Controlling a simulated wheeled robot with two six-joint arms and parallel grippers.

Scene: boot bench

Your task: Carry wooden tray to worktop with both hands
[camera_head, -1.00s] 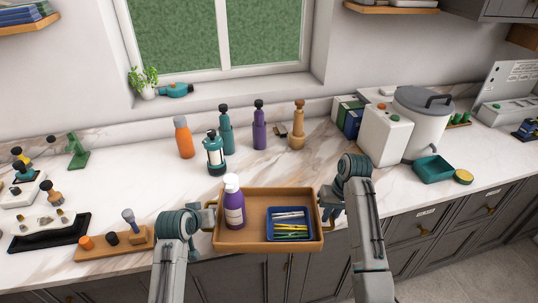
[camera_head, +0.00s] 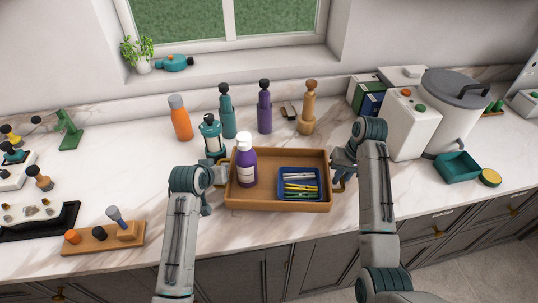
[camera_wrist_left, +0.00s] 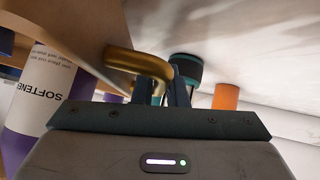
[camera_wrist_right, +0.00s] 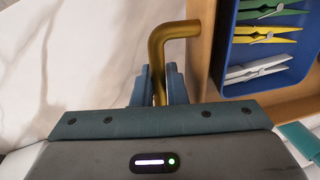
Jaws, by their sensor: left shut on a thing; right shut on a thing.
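The wooden tray (camera_head: 292,205) is level over the front part of the marble worktop (camera_head: 207,239) in the head view; I cannot tell whether it touches the surface. It carries a purple softener bottle (camera_head: 246,168) with a white cap, upright at its left. A blue bin (camera_head: 299,195) of clothes pegs sits at its right. My left gripper (camera_head: 220,174) is shut on the tray's left brass handle (camera_wrist_left: 125,60). My right gripper (camera_head: 340,176) is shut on its right brass handle (camera_wrist_right: 170,32).
A white box (camera_head: 408,126) and a grey-lidded bin (camera_head: 460,105) are at right. A wooden peg board (camera_head: 103,238) lies front left. Bare marble lies left of the tray.

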